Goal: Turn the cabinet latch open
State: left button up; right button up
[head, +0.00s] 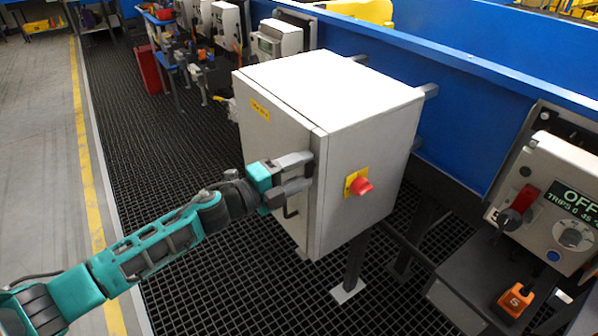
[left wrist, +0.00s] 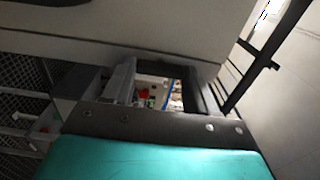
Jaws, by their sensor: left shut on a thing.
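The light grey cabinet (head: 364,145) stands at the centre of the head view, its door on the left face. My left gripper (head: 306,172) is at that door near its right edge, shut on the dark latch, which is mostly hidden by the fingers. A dark bent piece (head: 290,212) shows just below the fingers. In the left wrist view the gripper (left wrist: 165,88) has its fingers apart around a gap, against the pale cabinet face (left wrist: 140,30). The door looks closed. My right gripper is in neither view.
A red knob on a yellow plate (head: 359,184) sticks out of the cabinet's right-hand side. A control panel (head: 550,200) with a red switch stands at the right. A blue conveyor wall (head: 440,70) runs behind.

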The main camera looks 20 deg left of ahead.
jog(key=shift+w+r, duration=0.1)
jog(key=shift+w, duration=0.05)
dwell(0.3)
pick_arm(q)
jog(key=o, duration=1.1)
jog(key=shift+c, duration=0.2)
jog(key=shift+s, duration=0.1)
jog(key=v, duration=1.3)
jog(key=shift+b, duration=0.4)
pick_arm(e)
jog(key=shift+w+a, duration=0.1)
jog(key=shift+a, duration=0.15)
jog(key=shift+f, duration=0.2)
